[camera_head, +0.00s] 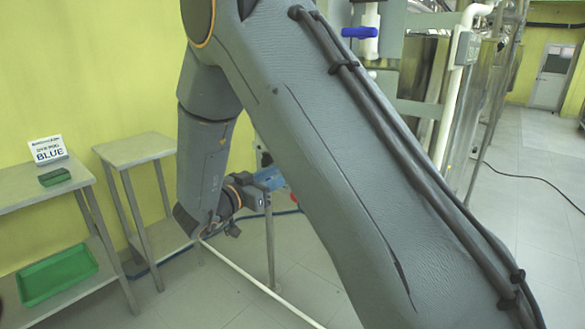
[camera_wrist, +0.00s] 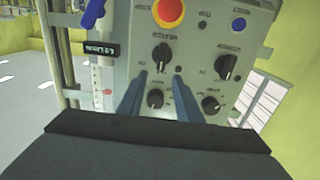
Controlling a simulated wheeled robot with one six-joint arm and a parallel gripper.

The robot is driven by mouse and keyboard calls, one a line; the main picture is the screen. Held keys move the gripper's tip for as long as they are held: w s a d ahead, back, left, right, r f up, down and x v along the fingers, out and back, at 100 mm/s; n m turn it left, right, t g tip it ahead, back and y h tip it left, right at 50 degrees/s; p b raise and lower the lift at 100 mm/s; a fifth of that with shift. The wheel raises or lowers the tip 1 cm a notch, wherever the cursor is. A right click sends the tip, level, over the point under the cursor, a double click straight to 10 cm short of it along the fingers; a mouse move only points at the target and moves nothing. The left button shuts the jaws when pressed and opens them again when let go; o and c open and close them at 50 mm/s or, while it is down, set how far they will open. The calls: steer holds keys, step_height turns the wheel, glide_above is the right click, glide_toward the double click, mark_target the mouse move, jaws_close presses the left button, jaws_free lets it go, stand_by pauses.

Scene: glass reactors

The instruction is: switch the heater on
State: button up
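A grey control panel (camera_wrist: 215,55) fills the upper middle of the wrist view. It carries several black rotary knobs: an upper middle knob (camera_wrist: 161,57), an upper right knob (camera_wrist: 227,67), a lower middle knob (camera_wrist: 155,99) and a lower right knob (camera_wrist: 211,104). The small labels are too blurred to read, so I cannot tell which knob is the heater's. My gripper (camera_wrist: 158,80) points at the panel with its two fingers apart and nothing held. The lower middle knob shows between the fingers, and the upper middle knob lies just beyond their tips. I cannot tell whether they touch the panel.
A red button with a yellow ring (camera_wrist: 168,12) and a blue button (camera_wrist: 238,24) sit on the panel. A small black display (camera_wrist: 101,49) is left of it. In the head view, a side table (camera_head: 135,148) stands left; metal vessels stand behind my arm. Open floor lies right.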

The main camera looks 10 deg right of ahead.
steer(key=x, duration=0.6)
steer(key=shift+f, duration=0.1)
jaws_close()
